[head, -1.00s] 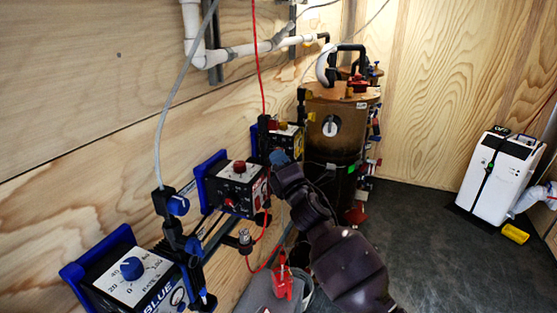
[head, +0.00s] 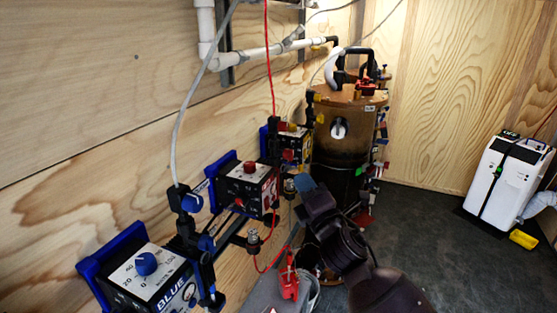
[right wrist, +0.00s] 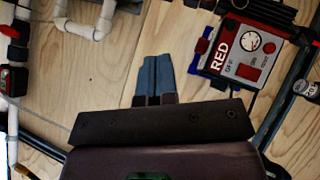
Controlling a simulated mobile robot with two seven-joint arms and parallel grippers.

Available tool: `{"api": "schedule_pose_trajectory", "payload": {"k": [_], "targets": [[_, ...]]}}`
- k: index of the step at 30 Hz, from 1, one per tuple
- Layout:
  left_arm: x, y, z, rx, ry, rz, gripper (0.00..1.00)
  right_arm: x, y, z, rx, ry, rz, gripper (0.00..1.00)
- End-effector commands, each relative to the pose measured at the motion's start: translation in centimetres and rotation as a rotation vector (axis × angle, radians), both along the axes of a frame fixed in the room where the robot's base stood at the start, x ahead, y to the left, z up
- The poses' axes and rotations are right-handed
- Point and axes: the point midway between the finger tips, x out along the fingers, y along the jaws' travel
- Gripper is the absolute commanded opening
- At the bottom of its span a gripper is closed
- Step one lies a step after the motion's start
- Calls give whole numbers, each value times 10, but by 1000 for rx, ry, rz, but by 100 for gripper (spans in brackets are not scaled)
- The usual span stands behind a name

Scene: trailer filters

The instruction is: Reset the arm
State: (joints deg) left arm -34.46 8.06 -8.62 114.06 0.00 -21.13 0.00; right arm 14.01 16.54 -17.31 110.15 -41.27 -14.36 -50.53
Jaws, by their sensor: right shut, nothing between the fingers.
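My right gripper (head: 306,186) reaches up from the lower right in the head view, in front of the row of boxes on the plywood wall. In the right wrist view its blue-grey fingers (right wrist: 154,76) are together with nothing between them, and bare plywood lies behind them. The box labelled RED (right wrist: 242,50) is to the right of the fingers, apart from them. My left gripper is not seen.
A box labelled BLUE (head: 147,274), a box with a red knob (head: 248,183) and a yellow-marked box (head: 294,143) line the wall. A brown tank (head: 346,130) stands behind. A white machine (head: 504,183) is at right. Dark floor (head: 430,230) between them is clear.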

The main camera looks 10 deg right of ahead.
Motion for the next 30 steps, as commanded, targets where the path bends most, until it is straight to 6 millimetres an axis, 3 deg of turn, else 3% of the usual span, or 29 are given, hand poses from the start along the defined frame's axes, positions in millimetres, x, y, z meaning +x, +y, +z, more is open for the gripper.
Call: {"api": "schedule_pose_trajectory", "payload": {"k": [9, 14, 23, 30], "targets": [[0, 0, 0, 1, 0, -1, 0, 2, -4, -3, 427, 151, 137, 0], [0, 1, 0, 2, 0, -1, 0, -6, -14, -28, 701, 279, 185, 0], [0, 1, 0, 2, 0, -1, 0, -53, -50, -128, 1241, 552, 145, 0], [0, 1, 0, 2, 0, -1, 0, -130, -83, -226, 1598, 719, -18, 0]]}}
